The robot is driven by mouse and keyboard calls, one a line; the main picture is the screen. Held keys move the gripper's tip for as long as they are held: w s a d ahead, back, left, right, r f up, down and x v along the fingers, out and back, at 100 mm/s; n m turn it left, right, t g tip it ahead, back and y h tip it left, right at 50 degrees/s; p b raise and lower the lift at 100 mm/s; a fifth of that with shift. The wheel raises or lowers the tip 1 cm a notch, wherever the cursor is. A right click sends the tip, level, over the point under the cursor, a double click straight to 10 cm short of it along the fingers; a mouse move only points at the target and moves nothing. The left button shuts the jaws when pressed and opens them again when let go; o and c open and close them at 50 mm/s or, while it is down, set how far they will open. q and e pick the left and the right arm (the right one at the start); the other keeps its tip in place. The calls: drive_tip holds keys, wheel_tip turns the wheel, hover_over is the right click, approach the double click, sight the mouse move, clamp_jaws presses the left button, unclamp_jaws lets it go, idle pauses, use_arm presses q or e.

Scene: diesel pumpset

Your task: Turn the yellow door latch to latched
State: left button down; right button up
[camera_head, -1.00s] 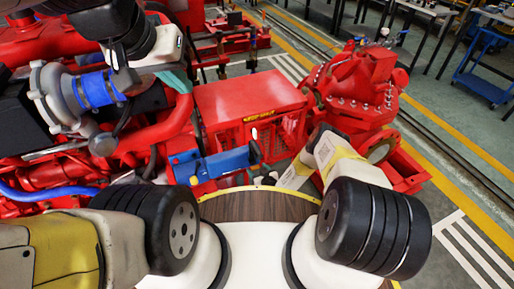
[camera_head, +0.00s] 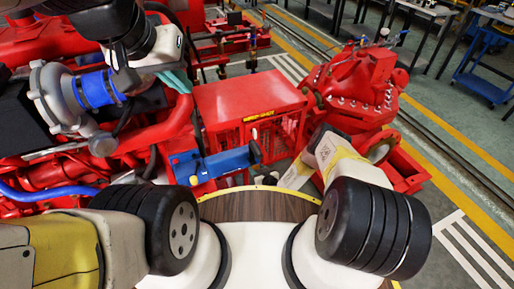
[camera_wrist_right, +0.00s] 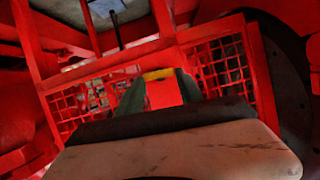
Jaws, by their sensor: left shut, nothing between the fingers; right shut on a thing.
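In the right wrist view, a small yellow part (camera_wrist_right: 158,74), seemingly the door latch, shows at the far end of my right gripper (camera_wrist_right: 160,92). The gripper's dark green fingers stand either side of a red patch just below the yellow. It is shut on the latch, in front of red mesh doors (camera_wrist_right: 222,65). The latch's angle cannot be told. In the head view, the red box (camera_head: 250,97) with mesh sides stands in the middle; the latch and right fingertips cannot be made out there. My left gripper (camera_head: 177,80), with teal fingers, is shut and empty by the engine.
The red engine with a blue-banded hose (camera_head: 97,90) fills the left. A blue bar-shaped part (camera_head: 222,163) lies in front of the box. A red round housing (camera_head: 350,90) stands at the right. Open floor (camera_head: 470,150) lies beyond it.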

drive_tip(key=shift+d+f+m+y, duration=0.15)
drive_tip(key=shift+m+y, duration=0.1)
drive_tip(key=shift+m, duration=0.25)
drive_tip(key=shift+d+r+m+y, duration=0.1)
drive_tip(key=shift+m+y, duration=0.15)
drive_tip(key=shift+m, duration=0.25)
drive_tip(key=shift+w+d+f+m+g+y, duration=0.15)
drive_tip(key=shift+m+g+y, duration=0.25)
drive_tip(key=shift+m+y, duration=0.55)
drive_tip(key=o, duration=1.4)
drive_tip(key=v, duration=0.7)
drive_tip(key=shift+s+d, duration=0.2)
drive_tip(key=shift+s, duration=0.15)
